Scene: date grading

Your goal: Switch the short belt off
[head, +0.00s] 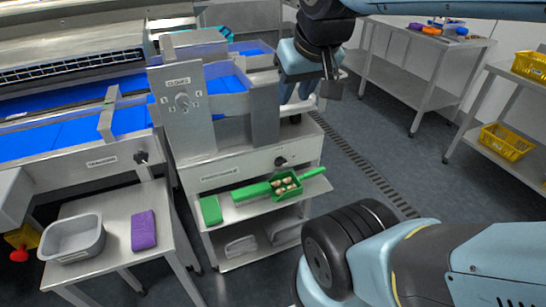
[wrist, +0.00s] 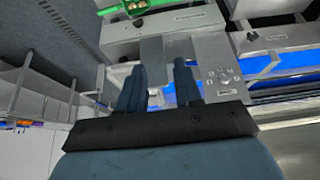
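The short belt (head: 228,84) shows as a blue strip behind an upright grey plate with a dial (head: 182,102); the dial also shows in the wrist view (wrist: 222,76). A black knob (head: 281,161) sits on the front of the short belt's cabinet, and it shows in the wrist view (wrist: 138,22). Its exact setting is too small to read. My gripper (head: 300,92) hangs above the cabinet's right end, beside the plate and above the knob. In the wrist view its two fingers (wrist: 159,66) stand apart with nothing between them. It touches neither knob nor dial.
A longer blue belt (head: 60,138) with its own black knob (head: 141,157) lies left. A shelf below holds a green scoop with dates (head: 285,187).

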